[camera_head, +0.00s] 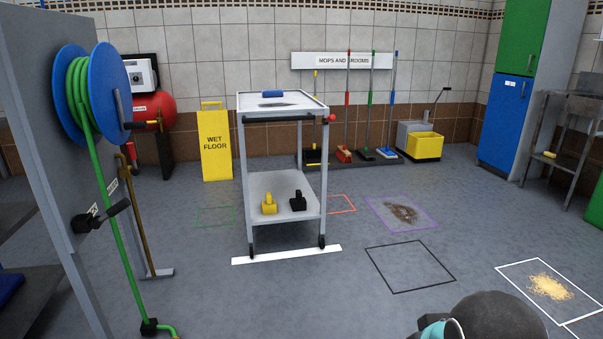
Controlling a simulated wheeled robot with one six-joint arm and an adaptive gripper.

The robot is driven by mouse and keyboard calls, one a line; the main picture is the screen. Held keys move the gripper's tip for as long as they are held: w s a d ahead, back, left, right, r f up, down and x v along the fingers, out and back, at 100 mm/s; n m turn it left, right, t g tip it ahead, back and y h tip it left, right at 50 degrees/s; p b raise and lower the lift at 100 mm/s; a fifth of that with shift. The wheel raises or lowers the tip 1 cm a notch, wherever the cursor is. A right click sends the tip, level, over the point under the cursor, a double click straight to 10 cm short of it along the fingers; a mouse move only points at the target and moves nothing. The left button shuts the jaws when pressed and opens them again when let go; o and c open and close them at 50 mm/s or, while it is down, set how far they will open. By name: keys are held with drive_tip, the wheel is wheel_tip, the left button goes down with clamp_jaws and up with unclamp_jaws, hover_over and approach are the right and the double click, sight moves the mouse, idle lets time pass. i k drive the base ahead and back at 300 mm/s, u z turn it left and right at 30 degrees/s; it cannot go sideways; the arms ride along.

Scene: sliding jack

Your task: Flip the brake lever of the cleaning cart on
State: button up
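The cleaning cart (284,190) stands upright in the middle of the room, a light grey frame with a top tray and a lower shelf. A black bar (278,118) runs along its near top edge. A small red knob (330,118) sits at the right end of that bar; it looks like the brake lever's end, but its position, on or off, is too small to tell. The cart's near feet stand by a white floor strip (287,254). My gripper is not seen; only a dark rounded part of my arm shows at the bottom right, away from the cart.
A hose reel (111,84) and grey panel stand at left. A yellow wet floor sign (214,145) is left behind the cart. A yellow bucket (425,146) and mops stand at the back. Floor in front of the cart is clear, with a black outlined square (373,270).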

sight(332, 118)
drive_tip(key=u, duration=0.45)
drive_tip(key=i, duration=1.35)
drive_tip(key=z, duration=0.55)
drive_tip(key=k, duration=0.65)
drive_tip(key=u, duration=0.25)
drive_tip(key=i, duration=1.4)
drive_tip(key=z, duration=0.55)
